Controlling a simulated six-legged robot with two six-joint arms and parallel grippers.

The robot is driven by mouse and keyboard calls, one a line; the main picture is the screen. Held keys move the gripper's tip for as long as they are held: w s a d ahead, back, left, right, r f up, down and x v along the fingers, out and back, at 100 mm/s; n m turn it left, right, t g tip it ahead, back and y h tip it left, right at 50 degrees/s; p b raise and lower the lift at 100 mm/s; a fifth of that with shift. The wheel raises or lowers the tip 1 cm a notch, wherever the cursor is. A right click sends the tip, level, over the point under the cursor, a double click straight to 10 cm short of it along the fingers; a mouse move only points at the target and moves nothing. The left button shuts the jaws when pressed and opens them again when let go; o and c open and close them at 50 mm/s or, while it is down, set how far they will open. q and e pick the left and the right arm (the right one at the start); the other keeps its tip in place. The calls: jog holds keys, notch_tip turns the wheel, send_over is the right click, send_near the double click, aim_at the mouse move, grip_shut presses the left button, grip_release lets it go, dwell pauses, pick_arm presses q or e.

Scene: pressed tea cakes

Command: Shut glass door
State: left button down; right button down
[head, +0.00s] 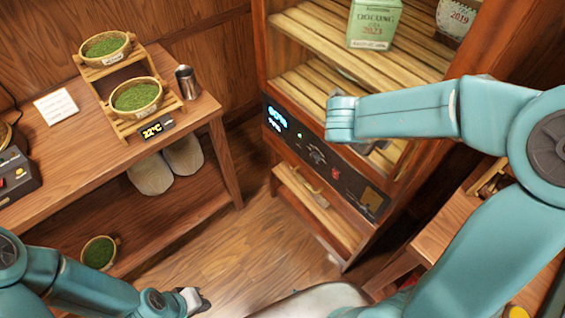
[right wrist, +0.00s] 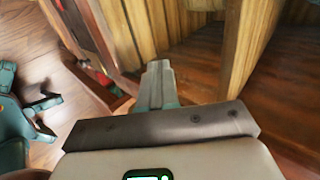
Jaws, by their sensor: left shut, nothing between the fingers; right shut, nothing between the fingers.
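The wooden cabinet (head: 392,160) stands right of centre in the head view, its slatted shelves in plain sight. I cannot make out the glass pane or tell surely how far the glass door stands open. A wooden upright (right wrist: 243,50) rises right of my right gripper in the right wrist view; I cannot tell whether it is the door's frame. My right gripper (right wrist: 158,82) is shut and empty, close to the cabinet front; my right arm covers part of the cabinet in the head view. My left gripper (head: 200,300) is shut and empty, low at the bottom left.
A green tea box (head: 375,24) and a round 2019 tea cake (head: 459,15) sit on the upper shelf. A control panel (head: 320,155) lies below. Floor between is clear.

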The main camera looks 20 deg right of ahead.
pick_arm(q)
jog(key=shift+a+r, duration=0.1)
jog(key=shift+a, duration=0.05)
pick_arm(e)
jog(key=shift+w+d+r, duration=0.1)
jog(key=shift+d+r, duration=0.15)
jog(key=shift+d, duration=0.05)
pick_arm(q)
jog(key=shift+a, duration=0.2)
pick_arm(e)
jog(key=shift+d+r, duration=0.15)
jog(key=shift+d, duration=0.05)
pick_arm(q)
jog(key=shift+s+r, duration=0.1)
jog(key=shift+r, duration=0.1)
pick_arm(e)
jog(key=shift+a, duration=0.2)
